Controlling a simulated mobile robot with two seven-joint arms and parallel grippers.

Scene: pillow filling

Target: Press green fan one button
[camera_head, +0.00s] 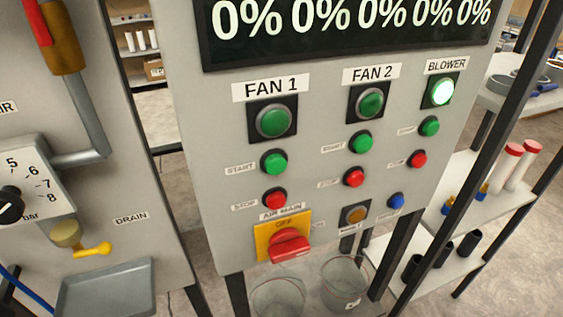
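The control panel (215,150) faces me in the head view. Under the FAN 1 label (271,86) is a large round green lamp (273,121), which looks unlit. Below it is the smaller green FAN 1 START button (274,162), and below that the red STOP button (274,199). FAN 2 has a matching dark green lamp (370,103) and a green START button (360,142). Neither of my grippers is in view, and nothing covers the buttons.
A red AIR MAIN knob (289,246) on a yellow plate sits low on the panel. The display (350,27) above reads 0% several times. A cabinet with a gauge (27,182) and grey pipe stands left. Shelves (475,215) and a dark post stand right. Clear buckets (343,284) sit below.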

